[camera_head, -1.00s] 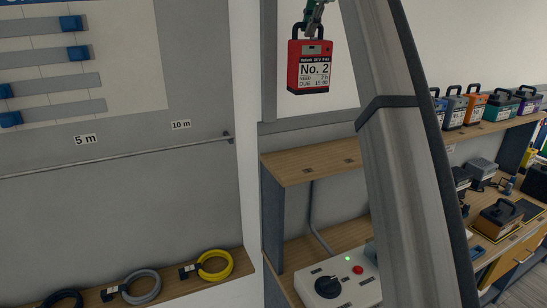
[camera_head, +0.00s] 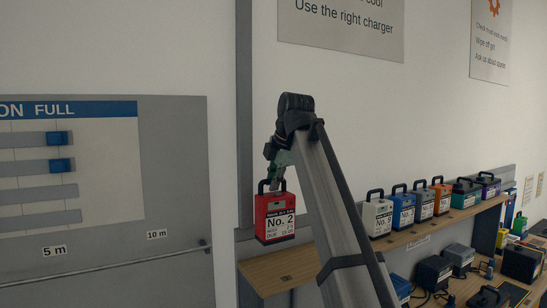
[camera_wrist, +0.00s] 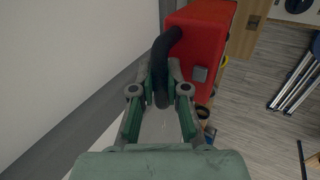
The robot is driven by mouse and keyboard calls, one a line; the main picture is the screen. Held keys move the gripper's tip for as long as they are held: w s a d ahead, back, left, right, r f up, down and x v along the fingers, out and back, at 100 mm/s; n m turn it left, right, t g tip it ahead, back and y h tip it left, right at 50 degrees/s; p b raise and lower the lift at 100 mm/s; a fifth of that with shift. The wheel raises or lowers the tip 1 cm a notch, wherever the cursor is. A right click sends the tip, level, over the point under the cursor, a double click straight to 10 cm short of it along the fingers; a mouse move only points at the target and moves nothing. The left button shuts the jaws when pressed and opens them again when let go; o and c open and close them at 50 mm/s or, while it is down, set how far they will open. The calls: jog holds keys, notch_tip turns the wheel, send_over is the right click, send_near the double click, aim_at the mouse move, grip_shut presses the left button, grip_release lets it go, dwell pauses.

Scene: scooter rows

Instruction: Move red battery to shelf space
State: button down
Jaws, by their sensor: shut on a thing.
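The red battery (camera_head: 274,222), labelled "No. 2", hangs upright by its black handle from my gripper (camera_head: 276,183). In the wrist view the fingers of my gripper (camera_wrist: 160,92) are closed around the black handle, and the red battery body (camera_wrist: 205,45) lies just beyond them. The wooden shelf (camera_head: 265,272) is below and behind the battery in the head view. Its left part is bare, and the battery looks apart from it. My arm covers part of the shelf's middle.
A row of several batteries stands on the shelf's right part: a grey one (camera_head: 377,218), a blue one (camera_head: 403,210), an orange one (camera_head: 441,198) and others. Chargers (camera_head: 434,273) stand on the lower bench. A wall board (camera_head: 175,200) with a rail is at left.

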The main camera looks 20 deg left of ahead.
aim_at(273, 210)
jog(key=shift+f+p, duration=0.95)
jog(key=shift+f, duration=3.2)
jog(key=c, duration=1.2)
grip_release()
jog(key=shift+f, duration=0.2)
jog(key=b+v, duration=0.3)
jog(key=v, duration=0.9)
jog(key=shift+r, duration=0.15)
jog(key=shift+r, duration=0.1)
